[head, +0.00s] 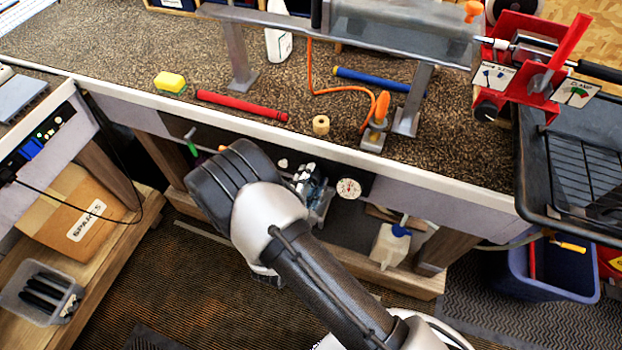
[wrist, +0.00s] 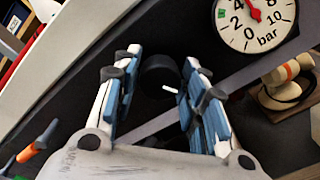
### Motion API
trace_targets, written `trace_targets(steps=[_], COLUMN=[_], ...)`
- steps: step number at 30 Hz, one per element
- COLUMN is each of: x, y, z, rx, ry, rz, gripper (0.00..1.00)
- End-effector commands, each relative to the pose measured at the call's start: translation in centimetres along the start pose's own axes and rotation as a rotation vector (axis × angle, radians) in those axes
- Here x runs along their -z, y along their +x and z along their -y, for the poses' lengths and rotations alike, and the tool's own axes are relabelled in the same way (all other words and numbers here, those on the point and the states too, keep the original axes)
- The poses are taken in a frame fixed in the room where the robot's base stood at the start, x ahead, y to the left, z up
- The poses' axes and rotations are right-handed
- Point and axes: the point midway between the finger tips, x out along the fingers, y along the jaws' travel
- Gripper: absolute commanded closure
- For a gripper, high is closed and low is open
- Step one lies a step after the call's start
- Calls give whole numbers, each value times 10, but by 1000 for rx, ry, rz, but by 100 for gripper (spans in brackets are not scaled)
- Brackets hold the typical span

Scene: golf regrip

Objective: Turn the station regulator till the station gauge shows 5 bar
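The station regulator, a round black knob with a white mark (wrist: 158,72), is on the dark panel in the wrist view, between and beyond my fingertips. My gripper (wrist: 162,62) is open, its blue-padded fingers on either side of the knob with gaps showing; I cannot tell how far the tips reach over it. In the head view my gripper (head: 314,184) is at the bench front, and the knob is hidden. The white station gauge (wrist: 262,26) is right of the knob, also in the head view (head: 348,188). Its red needle points up-left, near 4; its exact reading is unclear.
A green-handled valve (head: 191,146) is on the panel left of my arm. A white jug with a blue cap (head: 391,244) stands on the lower shelf. The bench top above holds a red grip (head: 242,105), a yellow sponge (head: 170,82) and a tape roll (head: 321,125).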

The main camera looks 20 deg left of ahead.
Motion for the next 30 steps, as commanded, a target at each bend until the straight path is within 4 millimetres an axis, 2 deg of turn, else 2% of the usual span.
trace_targets(steps=[6,17,20,30], x=[0,0,1,1], y=[0,-5,-18,-90], z=[0,-1,-1,-1], rx=[-1,-2,-4,-5], ry=[0,-1,-2,-1], rz=[1,-1,-4,-5], gripper=[46,46,46,46])
